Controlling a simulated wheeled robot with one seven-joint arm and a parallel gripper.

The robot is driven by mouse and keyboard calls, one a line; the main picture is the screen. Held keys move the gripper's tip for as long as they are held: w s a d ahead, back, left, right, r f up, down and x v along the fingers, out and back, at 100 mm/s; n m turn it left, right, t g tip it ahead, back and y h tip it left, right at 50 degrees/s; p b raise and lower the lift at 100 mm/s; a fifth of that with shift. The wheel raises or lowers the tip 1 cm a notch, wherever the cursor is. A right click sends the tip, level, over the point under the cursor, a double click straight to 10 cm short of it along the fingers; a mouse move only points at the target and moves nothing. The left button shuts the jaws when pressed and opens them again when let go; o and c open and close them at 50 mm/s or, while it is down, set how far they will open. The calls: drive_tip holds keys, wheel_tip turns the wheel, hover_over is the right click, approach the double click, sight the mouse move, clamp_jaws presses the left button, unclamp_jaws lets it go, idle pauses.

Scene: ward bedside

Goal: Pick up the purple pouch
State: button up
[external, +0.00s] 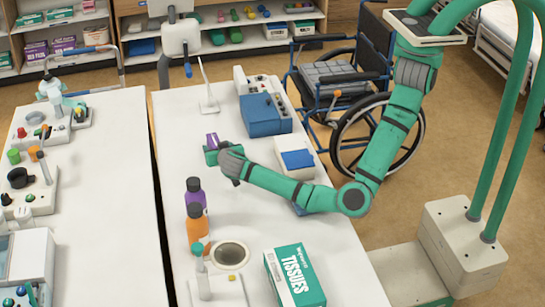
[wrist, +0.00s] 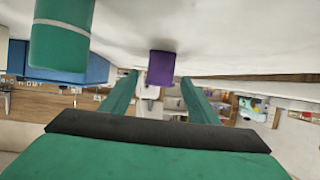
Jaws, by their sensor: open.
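The purple pouch (external: 212,138) is a small purple block on the white table, just beyond my gripper (external: 210,153) in the external view. In the wrist view the pouch (wrist: 162,67) shows near the middle, in line with the gap between the two green fingers of my gripper (wrist: 160,78). The fingers are apart, with nothing seen held between them. I cannot tell whether the fingertips reach around the pouch or stop short of it. The arm hides part of the table near the gripper.
A blue box (external: 264,116) stands right of the pouch, with a white stand (external: 208,98) behind it. Purple (external: 195,196) and orange (external: 197,232) bottles stand nearer the camera, with a tissue box (external: 294,278) at the front. The table between pouch and bottles is mostly clear.

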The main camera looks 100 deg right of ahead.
sight(214, 144)
drive_tip(key=x, duration=0.5)
drive_tip(key=shift+f, duration=0.1)
drive_tip(key=c, duration=1.2)
